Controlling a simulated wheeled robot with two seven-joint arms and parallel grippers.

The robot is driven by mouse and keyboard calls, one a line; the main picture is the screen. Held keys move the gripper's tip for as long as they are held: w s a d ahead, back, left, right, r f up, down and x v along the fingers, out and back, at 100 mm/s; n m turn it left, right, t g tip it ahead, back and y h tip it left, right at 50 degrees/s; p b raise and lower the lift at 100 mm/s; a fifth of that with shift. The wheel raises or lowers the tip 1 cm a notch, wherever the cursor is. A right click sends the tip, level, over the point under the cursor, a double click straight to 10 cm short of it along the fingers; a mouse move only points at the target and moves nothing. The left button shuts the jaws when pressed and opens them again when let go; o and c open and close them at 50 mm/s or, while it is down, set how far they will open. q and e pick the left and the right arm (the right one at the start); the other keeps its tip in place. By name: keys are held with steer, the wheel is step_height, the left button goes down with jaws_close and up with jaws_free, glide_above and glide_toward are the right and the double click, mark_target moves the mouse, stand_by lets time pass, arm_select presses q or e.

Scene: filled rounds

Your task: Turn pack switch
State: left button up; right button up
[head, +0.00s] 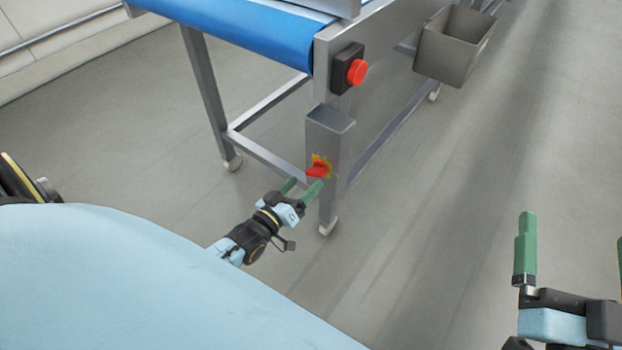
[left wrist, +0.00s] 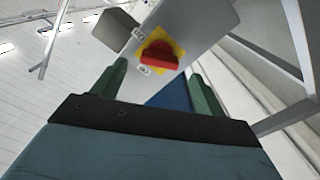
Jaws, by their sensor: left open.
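The pack switch is a red rotary handle (head: 317,171) on a yellow plate, set on a grey metal box at the leg of the conveyor frame. In the left wrist view the red handle (left wrist: 158,57) lies roughly crosswise in the picture, with small labels above and below the plate that I cannot read. My left gripper (head: 301,187) is open just in front of the switch. Its green fingers (left wrist: 158,72) stand apart on either side below the handle and look clear of it. My right gripper (head: 572,230) is open and empty at the lower right, far from the switch.
A red push button (head: 357,72) on a black housing sits above the switch on the conveyor side. The blue belt (head: 250,32) runs above the frame. A grey bin (head: 455,45) hangs at the upper right. The floor between my grippers is clear.

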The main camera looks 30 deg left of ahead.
mark_target(313, 176)
arm_select(q)
steer(key=w+b, duration=0.1)
steer(key=w, duration=0.2)
steer(key=shift+d, duration=0.15)
steer(key=shift+w, duration=0.65)
arm_select(e)
steer(key=shift+s+r+t+y, duration=0.2)
steer(key=shift+s+r+t, duration=0.1)
steer(key=shift+r+t, duration=0.35)
steer(key=shift+s+r+t+y, duration=0.2)
steer(key=shift+s+r+t, duration=0.1)
steer(key=shift+r+t, duration=0.35)
steer(key=shift+s+r+t+y, duration=0.25)
steer(key=shift+r+t, duration=0.25)
steer(key=shift+r, duration=0.25)
arm_select(q)
steer(key=c, duration=1)
arm_select(e)
steer(key=shift+a, duration=0.1)
